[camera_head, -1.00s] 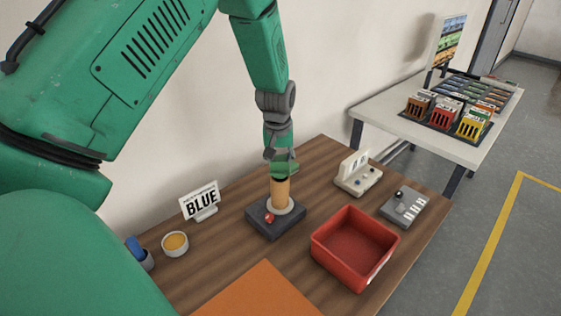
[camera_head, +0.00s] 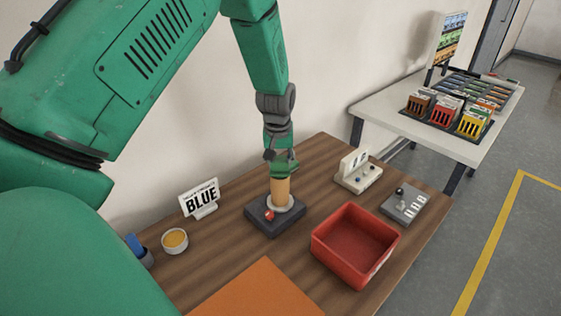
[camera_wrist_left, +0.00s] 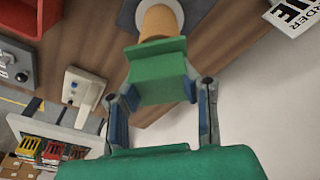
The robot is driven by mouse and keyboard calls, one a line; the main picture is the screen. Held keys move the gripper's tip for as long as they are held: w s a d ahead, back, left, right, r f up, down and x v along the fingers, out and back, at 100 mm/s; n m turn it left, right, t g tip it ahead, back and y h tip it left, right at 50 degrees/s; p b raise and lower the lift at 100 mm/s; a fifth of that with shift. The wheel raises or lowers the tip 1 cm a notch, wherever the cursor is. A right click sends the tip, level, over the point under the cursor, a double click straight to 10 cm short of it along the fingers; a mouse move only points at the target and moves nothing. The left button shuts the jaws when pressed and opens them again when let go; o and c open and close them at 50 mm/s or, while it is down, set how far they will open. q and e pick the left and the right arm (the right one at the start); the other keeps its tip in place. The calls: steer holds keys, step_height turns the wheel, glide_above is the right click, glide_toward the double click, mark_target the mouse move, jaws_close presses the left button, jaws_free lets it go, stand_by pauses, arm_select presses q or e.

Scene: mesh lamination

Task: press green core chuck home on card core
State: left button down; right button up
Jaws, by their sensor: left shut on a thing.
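The tan card core (camera_head: 280,190) stands upright on a dark base block (camera_head: 262,222) with a pale ring and a red knob. The green core chuck (camera_head: 284,166) is at the top of the core. In the left wrist view the green chuck (camera_wrist_left: 158,75) sits between my two fingers, its far end against the core (camera_wrist_left: 157,25). My left gripper (camera_wrist_left: 163,100) is shut on the chuck, directly above the core; it also shows in the head view (camera_head: 281,158). Whether a gap is left between chuck and core is hidden. My right gripper is not in view.
A red bin (camera_head: 355,245) stands right of the base. Behind it are a white device (camera_head: 357,175) and a grey switch box (camera_head: 404,205).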

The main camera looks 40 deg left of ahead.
arm_select(q)
steer(key=shift+f+b, duration=0.3)
steer(key=shift+f, duration=0.35)
steer(key=c, duration=1.2)
jaws_free()
steer(key=shift+o, duration=0.2)
step_height(320, 180, up, 12)
steer(key=s, duration=0.1)
steer(key=shift+s+d, duration=0.2)
steer(key=shift+d, duration=0.25)
steer(key=shift+f, duration=0.15)
